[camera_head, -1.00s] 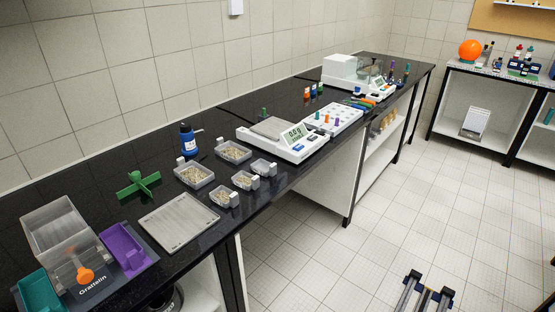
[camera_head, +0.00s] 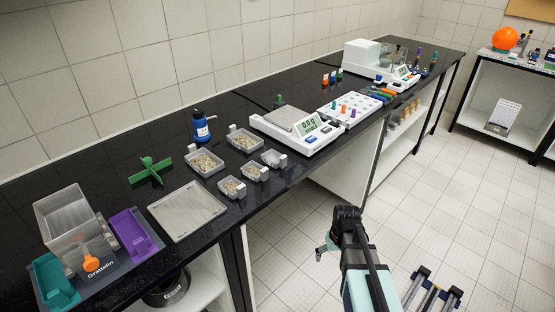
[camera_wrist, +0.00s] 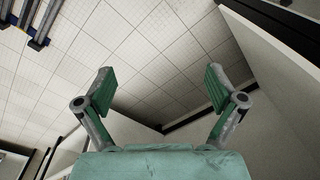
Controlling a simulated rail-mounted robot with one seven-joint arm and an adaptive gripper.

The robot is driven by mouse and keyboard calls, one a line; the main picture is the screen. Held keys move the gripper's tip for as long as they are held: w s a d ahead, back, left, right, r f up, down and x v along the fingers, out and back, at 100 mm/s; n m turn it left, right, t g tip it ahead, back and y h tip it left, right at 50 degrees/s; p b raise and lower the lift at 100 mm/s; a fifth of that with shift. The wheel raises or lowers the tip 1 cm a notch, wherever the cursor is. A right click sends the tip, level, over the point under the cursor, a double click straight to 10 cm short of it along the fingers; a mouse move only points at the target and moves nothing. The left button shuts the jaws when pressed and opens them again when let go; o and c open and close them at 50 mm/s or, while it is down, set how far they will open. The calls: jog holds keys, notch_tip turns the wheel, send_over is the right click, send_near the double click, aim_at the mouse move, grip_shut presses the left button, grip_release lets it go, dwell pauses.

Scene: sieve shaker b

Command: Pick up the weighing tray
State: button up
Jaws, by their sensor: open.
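My gripper (camera_wrist: 160,88) is open and empty in the wrist view, with tiled floor beyond its two green-padded fingers. In the head view my gripper (camera_head: 326,247) hangs over the floor in front of the bench, apart from everything on it. A white balance (camera_head: 296,134) with a grey plate (camera_head: 290,117) on top stands further along. Several small clear trays with grains lie between them, one being the larger tray (camera_head: 204,164). I cannot tell which of these is the weighing tray.
A sieve shaker marked Grattelin (camera_head: 75,232), with a purple bin (camera_head: 135,233) and a teal bin (camera_head: 54,282), stands at the bench's left end. A green cross-shaped piece (camera_head: 150,171) and a blue bottle (camera_head: 201,127) stand behind the trays.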

jog(key=w+a+r+n+t+y, duration=0.15)
jog(key=w+a+r, duration=0.25)
jog(key=w+r, duration=0.5)
jog(key=w+a+r+n+t, duration=0.1)
jog(key=w+a+r+n, duration=0.25)
jog(key=w+r, duration=0.5)
jog(key=n+y, duration=0.1)
jog(key=n, duration=0.2)
send_near(276, 162)
jog(key=p+x, duration=0.1)
jog(key=p, duration=0.2)
jog(key=shift+w+f, duration=0.2)
jog(key=shift+f, duration=0.2)
jog(key=shift+p+x, duration=1.3)
jog(key=shift+x, duration=1.3)
jog(key=shift+a+r, duration=0.1)
jog(key=c, duration=0.9)
